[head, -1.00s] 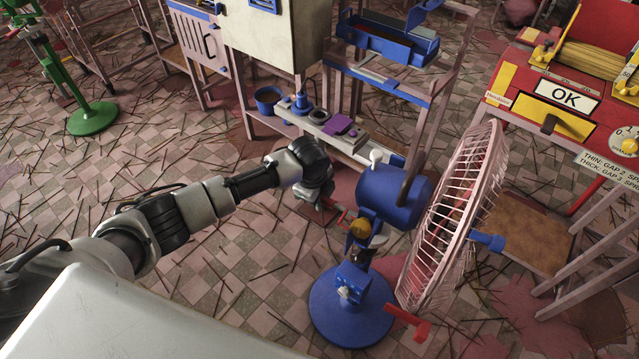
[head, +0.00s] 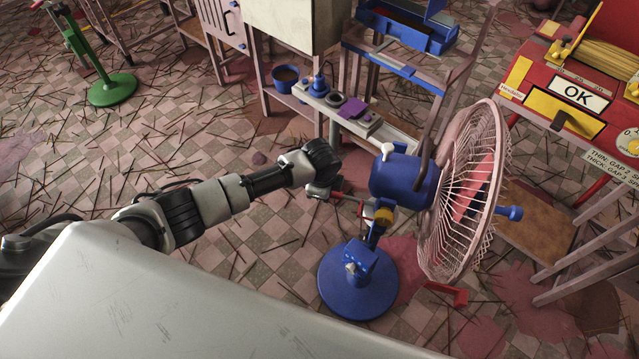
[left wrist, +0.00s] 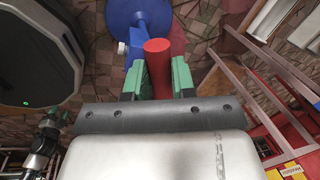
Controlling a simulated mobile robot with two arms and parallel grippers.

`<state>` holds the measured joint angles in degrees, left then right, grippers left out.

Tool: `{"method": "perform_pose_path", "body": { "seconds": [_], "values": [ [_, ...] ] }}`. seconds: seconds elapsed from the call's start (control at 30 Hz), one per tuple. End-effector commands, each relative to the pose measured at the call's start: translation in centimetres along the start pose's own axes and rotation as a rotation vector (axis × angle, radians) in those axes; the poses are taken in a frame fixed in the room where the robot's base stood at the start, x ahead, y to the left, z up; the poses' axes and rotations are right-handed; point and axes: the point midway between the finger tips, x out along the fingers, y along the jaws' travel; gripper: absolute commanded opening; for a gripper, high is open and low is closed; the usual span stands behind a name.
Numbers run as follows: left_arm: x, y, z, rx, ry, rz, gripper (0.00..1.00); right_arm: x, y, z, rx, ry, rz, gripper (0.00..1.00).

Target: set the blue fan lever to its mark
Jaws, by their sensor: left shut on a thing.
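The blue fan stands on the floor at centre right of the head view, with a round blue base (head: 335,290), a blue motor housing (head: 395,180) and a pale pink wire grille (head: 440,240). A red lever (head: 349,200) sticks out to the left of its neck, below the housing. My left gripper (head: 338,195) reaches this lever from the left. In the left wrist view the red lever end (left wrist: 157,62) stands between the green fingers of my left gripper (left wrist: 157,85), which is shut on it. I cannot make out a lever mark.
Behind the fan is a pinkish rack with a low shelf (head: 400,133). A blue bucket (head: 286,80) stands beside it. A red machine with an OK sign (head: 577,95) is at the right. A green stand (head: 112,90) is far left. Thin sticks litter the tiled floor.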

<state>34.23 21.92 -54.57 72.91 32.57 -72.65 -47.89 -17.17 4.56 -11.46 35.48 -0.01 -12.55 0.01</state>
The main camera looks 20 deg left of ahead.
Motion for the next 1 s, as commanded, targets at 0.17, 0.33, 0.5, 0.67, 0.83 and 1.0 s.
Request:
{"method": "perform_pose_path", "body": {
  "seconds": [0.17,0.33,0.5,0.67,0.83,1.0],
  "values": [
    [-0.03,0.08,-0.52,-0.011,-0.003,0.001,0.0,-0.31,-0.01,-0.03,0.0,0.0,0.0,0.48],
    [0.01,0.15,-0.74,-0.019,-0.005,0.002,0.0,-0.37,-0.01,-0.04,0.0,0.0,0.0,0.48],
    [0.06,0.21,-0.77,-0.023,-0.006,0.004,0.0,-0.37,-0.01,-0.04,0.0,-0.001,0.0,0.48],
    [0.09,0.27,-0.76,-0.023,-0.006,0.006,0.0,-0.37,-0.01,-0.04,0.0,-0.001,0.0,0.48],
    [0.11,0.3,-0.77,-0.023,-0.005,0.007,0.41,-0.37,-0.01,-0.04,0.001,-0.001,0.0,0.48],
    [0.05,0.19,-0.78,-0.02,-0.005,0.003,0.51,-0.37,-0.02,-0.04,0.001,0.0,0.0,0.48]
  ]
}}
